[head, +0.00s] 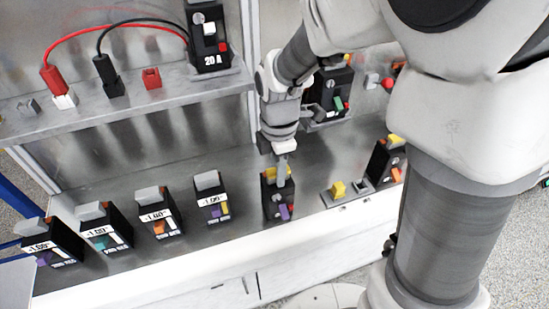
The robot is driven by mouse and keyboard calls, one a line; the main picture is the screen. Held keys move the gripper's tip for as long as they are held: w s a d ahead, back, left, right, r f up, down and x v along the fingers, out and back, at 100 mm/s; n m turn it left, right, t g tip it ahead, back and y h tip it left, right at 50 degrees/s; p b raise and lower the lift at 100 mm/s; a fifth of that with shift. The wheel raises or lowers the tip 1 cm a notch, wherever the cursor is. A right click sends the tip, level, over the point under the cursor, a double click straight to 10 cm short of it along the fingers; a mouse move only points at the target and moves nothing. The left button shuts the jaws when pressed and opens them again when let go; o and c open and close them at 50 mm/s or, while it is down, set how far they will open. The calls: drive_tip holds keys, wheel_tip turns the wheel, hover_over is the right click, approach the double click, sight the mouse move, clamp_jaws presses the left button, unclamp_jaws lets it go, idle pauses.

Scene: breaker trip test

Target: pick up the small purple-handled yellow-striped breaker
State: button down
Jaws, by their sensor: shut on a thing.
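My gripper (282,170) points down over a black breaker (276,209) with a yellow top and a purple handle, near the bench's front edge. The gripper is shut on the top of this breaker; its fingers are small in the head view. The breaker is upright, and I cannot tell whether its base touches the bench. Just left of it stands another black breaker (211,197) with a grey top, a white label, a purple handle and a yellow stripe. A further labelled breaker with some purple (50,240) stands at the far left.
Labelled breakers with teal (104,228) and orange (160,213) handles stand in the left row. A yellow block (338,189) and a black breaker (387,160) are to the right. A shelf (150,104) holds red and black leads and a 20 A unit (207,38).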

drive_tip(key=shift+r, duration=0.1)
idle(0.4)
drive_tip(key=shift+r, duration=2.05)
drive_tip(key=d+r, duration=0.3)
drive_tip(key=d, duration=0.2)
drive_tip(key=w+d+r+b, duration=0.1)
drive_tip(key=d+r, duration=0.2)
drive_tip(key=d, duration=0.3)
drive_tip(key=shift+w+d+r, duration=0.3)
drive_tip(key=shift+r, duration=0.1)
drive_tip(key=shift+s, duration=0.15)
